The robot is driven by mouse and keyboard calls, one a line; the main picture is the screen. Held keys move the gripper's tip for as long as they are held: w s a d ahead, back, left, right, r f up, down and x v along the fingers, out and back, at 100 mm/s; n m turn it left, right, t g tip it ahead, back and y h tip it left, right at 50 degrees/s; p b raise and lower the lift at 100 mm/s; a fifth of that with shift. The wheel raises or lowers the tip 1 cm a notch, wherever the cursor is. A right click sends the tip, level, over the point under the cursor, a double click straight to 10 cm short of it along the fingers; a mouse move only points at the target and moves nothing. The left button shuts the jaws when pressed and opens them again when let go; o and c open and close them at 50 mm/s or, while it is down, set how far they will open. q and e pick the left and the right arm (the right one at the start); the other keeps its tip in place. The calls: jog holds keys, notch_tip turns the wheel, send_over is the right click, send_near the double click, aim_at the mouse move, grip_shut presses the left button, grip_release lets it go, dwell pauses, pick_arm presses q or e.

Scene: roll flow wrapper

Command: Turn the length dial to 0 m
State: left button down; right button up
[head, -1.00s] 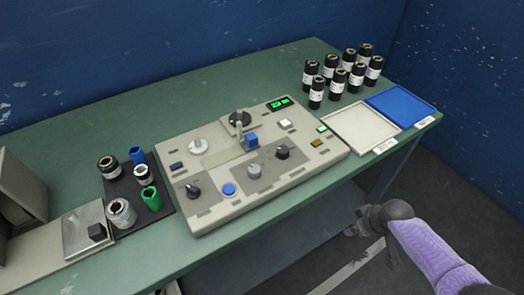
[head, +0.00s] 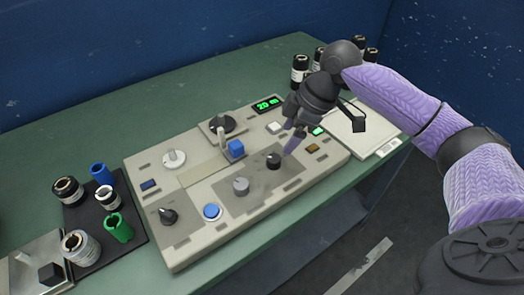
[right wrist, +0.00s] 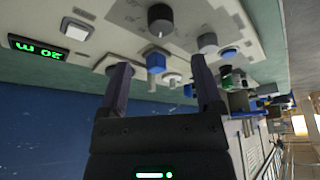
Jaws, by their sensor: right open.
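The beige control panel (head: 190,240) lies on the green table, and its green display (head: 268,104) reads 20 m. It also shows upside down in the right wrist view (right wrist: 38,48). A black knob (head: 273,160) is at the panel's right front. A grey knob (head: 240,186) and a black pointer knob (head: 168,215) sit further left. No label is legible, so I cannot tell for sure which is the length dial. My right gripper (head: 322,138) is open and empty above the panel's right side, one finger near the black knob. Its fingers show apart in the wrist view (right wrist: 161,90). My left gripper is out of view.
A blue block (head: 236,149), a white knob (head: 174,159) and a blue button (head: 212,211) stand on the panel. A dark mat (head: 84,235) with rolls lies left.

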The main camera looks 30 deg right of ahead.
aim_at(274, 158)
jog(key=b+x, duration=0.2)
jog(key=x, duration=0.5)
jog(key=shift+a+f+b, duration=0.1)
jog(key=shift+f+b, duration=0.2)
jog(key=shift+b, duration=0.05)
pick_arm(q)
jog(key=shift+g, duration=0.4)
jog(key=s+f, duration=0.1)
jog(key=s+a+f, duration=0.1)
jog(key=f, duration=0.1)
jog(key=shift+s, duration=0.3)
pick_arm(e)
jog(key=shift+c, duration=0.2)
jog(key=c, duration=0.7)
grip_shut()
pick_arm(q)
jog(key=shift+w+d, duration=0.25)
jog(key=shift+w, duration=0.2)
